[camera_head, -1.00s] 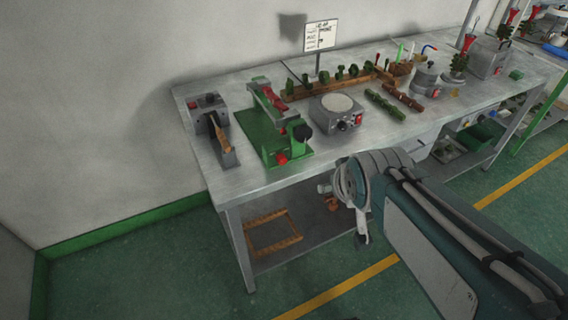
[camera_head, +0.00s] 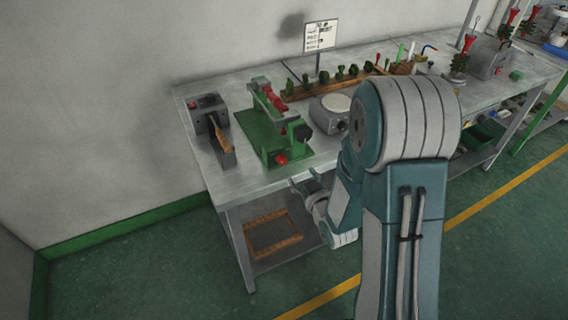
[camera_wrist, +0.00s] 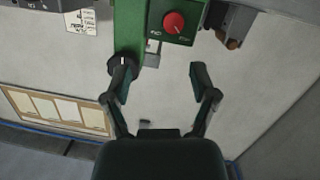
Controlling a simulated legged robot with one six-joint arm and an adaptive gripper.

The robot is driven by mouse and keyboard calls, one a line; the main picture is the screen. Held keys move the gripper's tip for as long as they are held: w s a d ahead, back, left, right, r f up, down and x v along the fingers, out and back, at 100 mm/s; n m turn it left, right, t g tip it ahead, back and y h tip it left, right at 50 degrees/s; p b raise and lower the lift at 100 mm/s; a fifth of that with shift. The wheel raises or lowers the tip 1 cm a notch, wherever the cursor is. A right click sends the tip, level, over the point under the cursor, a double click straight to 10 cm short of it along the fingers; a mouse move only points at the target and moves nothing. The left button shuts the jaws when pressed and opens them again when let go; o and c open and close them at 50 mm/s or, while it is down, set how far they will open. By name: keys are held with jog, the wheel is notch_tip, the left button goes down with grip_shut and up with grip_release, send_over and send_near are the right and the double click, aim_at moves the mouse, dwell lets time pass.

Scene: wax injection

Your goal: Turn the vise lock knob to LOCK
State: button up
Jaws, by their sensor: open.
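The green vise (camera_head: 262,140) stands on the bench near its front left part. A red round knob (camera_head: 282,159) is on its front, with a black knob (camera_head: 303,132) at its upper right. In the wrist view the red knob (camera_wrist: 173,23) sits on the green block between small white markings too small to read.
A grey device with a wooden handle (camera_head: 222,142) stands left of the vise. A round-topped grey device (camera_head: 330,112) stands to its right, partly behind my arm. The bench's front edge (camera_head: 255,188) is near my gripper. A wooden frame (camera_head: 272,234) lies on the lower shelf.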

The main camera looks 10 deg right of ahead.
aim_at(283, 163)
jog(key=shift+t+y, duration=0.5)
jog(key=shift+t, duration=0.4)
jog(key=w+a+f, duration=0.1)
jog(key=w, duration=0.1)
jog(key=w+a+f, duration=0.1)
jog(key=w, duration=0.2)
jog(key=w+a+f, duration=0.1)
jog(key=w, duration=0.2)
jog(key=shift+w+a, duration=0.25)
jog(key=shift+a, duration=0.05)
grip_shut()
